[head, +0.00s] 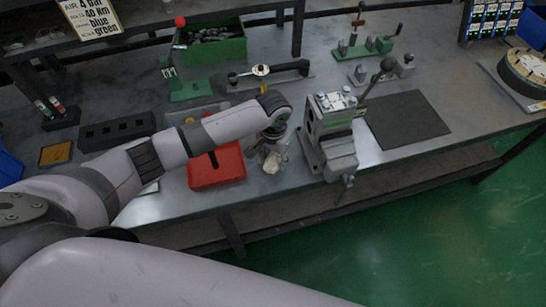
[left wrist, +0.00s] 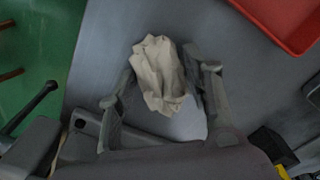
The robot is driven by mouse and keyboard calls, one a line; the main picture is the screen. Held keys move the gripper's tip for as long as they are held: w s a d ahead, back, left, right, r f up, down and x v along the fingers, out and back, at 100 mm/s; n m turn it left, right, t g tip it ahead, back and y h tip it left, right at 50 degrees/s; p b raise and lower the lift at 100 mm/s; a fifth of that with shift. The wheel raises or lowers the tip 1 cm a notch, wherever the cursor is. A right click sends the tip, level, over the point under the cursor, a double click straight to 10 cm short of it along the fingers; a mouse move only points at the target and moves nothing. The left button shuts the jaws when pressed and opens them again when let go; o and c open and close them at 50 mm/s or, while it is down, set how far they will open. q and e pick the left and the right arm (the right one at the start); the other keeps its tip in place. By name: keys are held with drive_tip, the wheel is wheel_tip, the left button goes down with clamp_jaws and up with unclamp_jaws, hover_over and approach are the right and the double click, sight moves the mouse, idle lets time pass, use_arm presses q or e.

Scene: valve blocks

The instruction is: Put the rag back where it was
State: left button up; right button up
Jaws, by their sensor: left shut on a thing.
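The rag (left wrist: 158,74) is a crumpled cream cloth. In the left wrist view it sits between the two fingers of my left gripper (left wrist: 165,88), which is shut on it. In the head view the rag (head: 273,160) shows as a small pale bundle under my left gripper (head: 268,150), over the front part of the grey bench, between the red tray and the vise. I cannot tell whether it touches the bench top. My right gripper is not in view.
A red tray (head: 228,166) is just left of the rag. A black block with holes (head: 117,130) lies further left. The bench's front edge is near.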

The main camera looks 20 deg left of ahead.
sight(273, 159)
use_arm(q)
drive_tip(key=shift+f, duration=0.2)
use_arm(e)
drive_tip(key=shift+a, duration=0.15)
use_arm(q)
drive_tip(key=o, duration=1)
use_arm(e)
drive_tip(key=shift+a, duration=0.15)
use_arm(q)
drive_tip(key=shift+r, duration=0.1)
wheel_tip(273, 159, up, 12)
drive_tip(key=shift+r+b, duration=0.15)
drive_tip(key=shift+b, duration=0.3)
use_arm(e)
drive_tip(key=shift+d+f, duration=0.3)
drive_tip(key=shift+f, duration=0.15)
use_arm(q)
drive_tip(key=shift+s, duration=0.1)
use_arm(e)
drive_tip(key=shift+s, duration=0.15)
